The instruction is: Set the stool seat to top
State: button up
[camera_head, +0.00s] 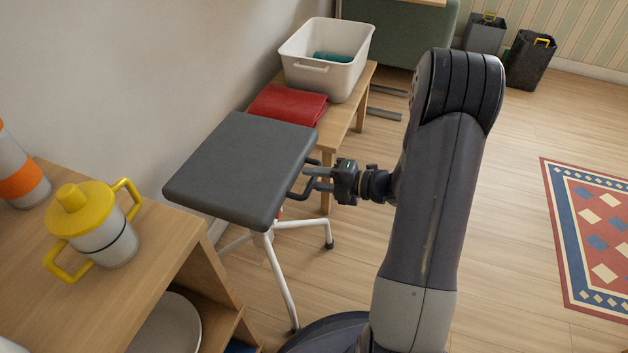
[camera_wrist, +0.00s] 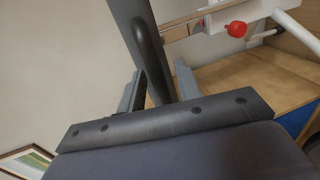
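The stool (camera_head: 278,240) has a flat dark grey seat (camera_head: 240,165) on a white post with splayed white legs. The seat is raised above the bench behind it. My gripper (camera_head: 305,182) is at the seat's right edge, coming in from the right with its fingers apart. In the wrist view, my gripper (camera_wrist: 162,85) has one finger on each side of a dark bar or slab (camera_wrist: 148,40), likely the seat edge. I cannot tell whether either finger touches it. A red knob (camera_wrist: 237,29) shows on the white stool frame.
A wooden bench (camera_head: 345,110) holds a white bin (camera_head: 300,75) and a folded red cloth (camera_head: 287,104) just behind the stool. A wooden shelf unit (camera_head: 150,245) with a yellow-lidded cup (camera_head: 112,240) stands at left front. The floor at right is open, with a patterned rug (camera_head: 600,230).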

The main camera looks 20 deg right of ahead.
jog(key=shift+w+a, duration=0.2)
jog(key=shift+w, duration=0.05)
jog(key=shift+c, duration=0.4)
grip_shut()
